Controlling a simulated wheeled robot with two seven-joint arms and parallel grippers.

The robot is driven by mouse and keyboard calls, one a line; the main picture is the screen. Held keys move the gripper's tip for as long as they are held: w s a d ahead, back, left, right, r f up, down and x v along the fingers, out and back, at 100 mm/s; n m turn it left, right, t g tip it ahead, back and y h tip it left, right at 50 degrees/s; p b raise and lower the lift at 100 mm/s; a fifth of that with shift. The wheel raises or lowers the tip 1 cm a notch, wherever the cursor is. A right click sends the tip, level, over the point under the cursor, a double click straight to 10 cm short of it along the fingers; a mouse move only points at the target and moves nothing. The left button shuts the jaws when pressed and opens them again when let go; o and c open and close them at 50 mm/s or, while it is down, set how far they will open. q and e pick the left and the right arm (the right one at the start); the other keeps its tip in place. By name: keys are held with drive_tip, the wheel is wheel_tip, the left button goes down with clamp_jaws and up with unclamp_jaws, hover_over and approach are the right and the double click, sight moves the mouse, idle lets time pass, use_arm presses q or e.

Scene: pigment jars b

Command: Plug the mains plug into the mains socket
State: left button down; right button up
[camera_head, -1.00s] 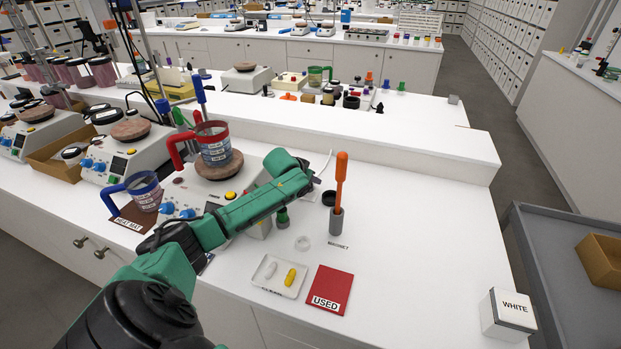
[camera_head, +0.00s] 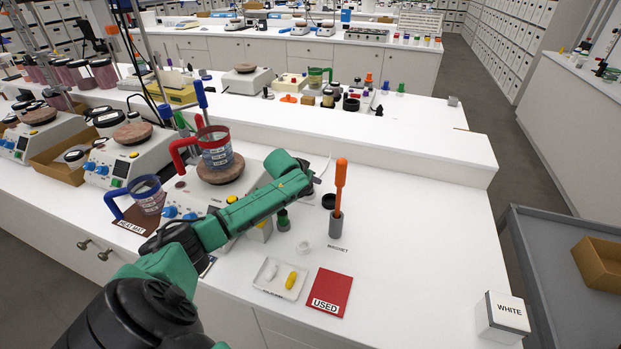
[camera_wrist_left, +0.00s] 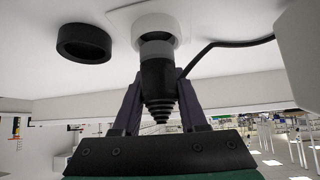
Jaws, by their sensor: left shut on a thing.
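My left gripper (camera_wrist_left: 158,85) is shut on the mains plug (camera_wrist_left: 157,80), a black ribbed body with a grey front end. The grey end meets the white round mains socket (camera_wrist_left: 154,24) on a pale plate, in line with it. Its tip is out of sight inside the collar, and I cannot tell how deep it sits. In the head view my green left arm reaches across the white bench, with its gripper (camera_head: 316,180) near the back ledge. Plug and socket are not clear there. My right gripper is not in view.
A black ring (camera_wrist_left: 83,43) lies beside the socket. A dark cable (camera_wrist_left: 230,44) runs off right. Near the arm stand a hotplate with a red-handled jug (camera_head: 216,150), an orange-handled tool (camera_head: 340,185) and a small tray (camera_head: 279,279).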

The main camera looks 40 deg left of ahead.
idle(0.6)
use_arm(q)
drive_tip(key=shift+p, duration=0.35)
idle(0.3)
drive_tip(key=shift+p, duration=0.35)
drive_tip(key=shift+f+b, duration=0.5)
drive_tip(key=shift+f, duration=0.3)
drive_tip(key=shift+c, duration=1.8)
unclamp_jaws()
